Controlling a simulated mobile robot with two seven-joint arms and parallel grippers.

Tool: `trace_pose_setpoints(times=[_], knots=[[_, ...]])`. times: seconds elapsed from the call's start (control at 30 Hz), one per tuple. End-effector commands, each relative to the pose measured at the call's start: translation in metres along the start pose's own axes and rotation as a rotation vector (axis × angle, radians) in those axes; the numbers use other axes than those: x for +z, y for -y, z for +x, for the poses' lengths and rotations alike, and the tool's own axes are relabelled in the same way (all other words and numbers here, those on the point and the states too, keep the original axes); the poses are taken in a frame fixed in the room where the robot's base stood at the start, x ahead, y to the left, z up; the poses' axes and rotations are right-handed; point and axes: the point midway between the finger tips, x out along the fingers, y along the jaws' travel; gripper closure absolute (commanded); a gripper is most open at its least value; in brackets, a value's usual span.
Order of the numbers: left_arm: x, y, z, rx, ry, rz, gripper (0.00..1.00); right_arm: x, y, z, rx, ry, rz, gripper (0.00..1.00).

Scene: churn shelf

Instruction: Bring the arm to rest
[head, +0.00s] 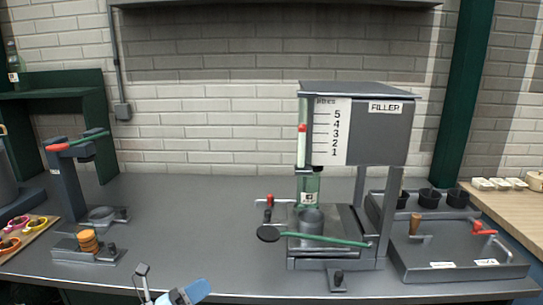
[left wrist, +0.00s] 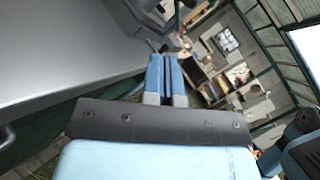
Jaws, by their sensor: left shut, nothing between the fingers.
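My left gripper (head: 188,292) shows at the bottom edge of the head view, left of centre, in front of the grey bench (head: 190,225). Only a small blue and grey part of it shows there. In the left wrist view its two blue fingers (left wrist: 165,75) lie together, shut with nothing between them. A grey surface fills the upper left of that view. My right gripper is in neither view.
The filler machine (head: 383,135) stands right of centre, with a green lever (head: 325,240) at its front. A dark press (head: 67,185) stands at left. A grey tray unit (head: 440,258) is at right. The bench middle is clear.

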Motion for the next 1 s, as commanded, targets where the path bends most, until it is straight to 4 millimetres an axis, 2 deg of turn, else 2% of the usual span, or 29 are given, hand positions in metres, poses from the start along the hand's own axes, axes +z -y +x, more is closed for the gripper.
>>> trace_pose_setpoints(times=[0.03,0.17,0.3,0.4,0.57,0.8,0.87,1.0], knots=[[-0.013,0.001,-0.008,0.027,0.057,-0.143,1.0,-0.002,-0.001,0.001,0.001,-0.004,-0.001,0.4],[-0.044,-0.003,-0.036,0.124,0.24,-0.587,1.0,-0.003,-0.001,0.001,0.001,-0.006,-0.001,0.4],[-0.095,-0.013,-0.084,0.266,0.488,-1.159,1.0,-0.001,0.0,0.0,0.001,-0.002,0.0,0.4],[-0.133,-0.015,-0.118,0.359,0.651,-1.501,1.0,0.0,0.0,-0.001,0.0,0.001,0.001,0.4],[-0.186,-0.008,-0.161,0.482,0.867,-1.909,1.0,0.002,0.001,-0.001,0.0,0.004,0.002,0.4],[-0.256,0.022,-0.213,0.641,1.161,-2.374,1.0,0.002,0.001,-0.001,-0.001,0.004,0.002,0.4],[-0.239,0.032,-0.208,0.637,1.16,-2.374,1.0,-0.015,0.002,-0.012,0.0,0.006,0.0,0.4],[-0.222,0.045,-0.205,0.64,1.157,-2.362,1.0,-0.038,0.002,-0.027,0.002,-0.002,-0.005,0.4]])
